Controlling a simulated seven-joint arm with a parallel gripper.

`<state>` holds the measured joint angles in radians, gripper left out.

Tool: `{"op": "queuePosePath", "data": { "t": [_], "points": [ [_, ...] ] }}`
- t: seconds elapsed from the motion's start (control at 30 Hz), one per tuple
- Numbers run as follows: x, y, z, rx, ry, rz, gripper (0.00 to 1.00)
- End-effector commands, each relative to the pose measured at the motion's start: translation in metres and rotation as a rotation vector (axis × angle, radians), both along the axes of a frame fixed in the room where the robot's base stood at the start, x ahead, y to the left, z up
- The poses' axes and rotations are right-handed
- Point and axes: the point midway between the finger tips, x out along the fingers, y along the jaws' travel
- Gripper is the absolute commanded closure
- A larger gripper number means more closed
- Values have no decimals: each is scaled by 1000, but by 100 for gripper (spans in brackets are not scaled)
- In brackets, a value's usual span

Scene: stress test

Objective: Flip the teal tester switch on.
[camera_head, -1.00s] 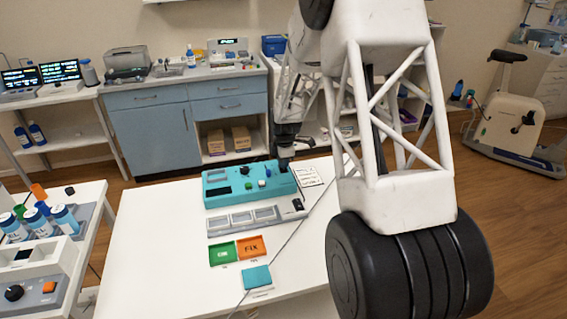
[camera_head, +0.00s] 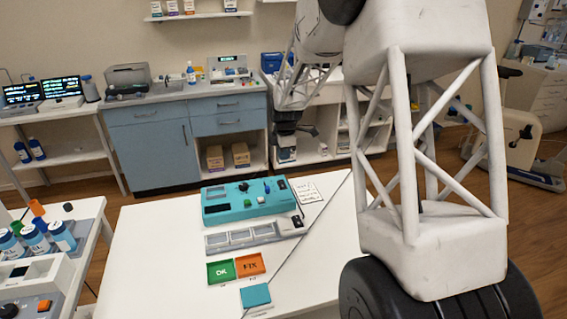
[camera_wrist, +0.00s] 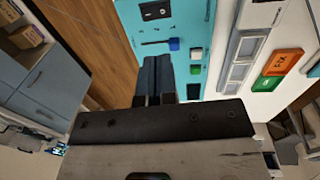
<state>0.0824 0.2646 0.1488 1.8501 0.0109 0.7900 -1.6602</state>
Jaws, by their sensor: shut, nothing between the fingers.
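The teal tester (camera_head: 231,215) lies on the white table, with a dark display, a black knob, small buttons, a small blue part (camera_head: 266,188) and a black part (camera_head: 281,184) at its right end. The wrist view shows the dark fingers (camera_wrist: 157,60) closed together and empty. The tester (camera_wrist: 187,25) is beyond them there, with the fingers hiding part of it.
A grey tray (camera_head: 213,250) with several pale compartments lies in front of the tester. Green OK (camera_head: 220,271) and orange FIX (camera_head: 250,263) trays and a teal pad (camera_head: 256,295) are nearer. A printed card (camera_head: 307,191) lies right of the tester. My arm covers the right side.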

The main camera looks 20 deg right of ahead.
Motion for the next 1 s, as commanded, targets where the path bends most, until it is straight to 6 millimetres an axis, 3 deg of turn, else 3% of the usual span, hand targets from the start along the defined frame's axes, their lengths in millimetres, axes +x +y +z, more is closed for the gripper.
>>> {"op": "queuePosePath", "data": {
  "t": [0.3, 1.0],
  "points": [
    [-3, 0, 18, 0, 0, 0, 100],
    [8, 1, 19, 0, -36, 0, 100]
  ]
}}
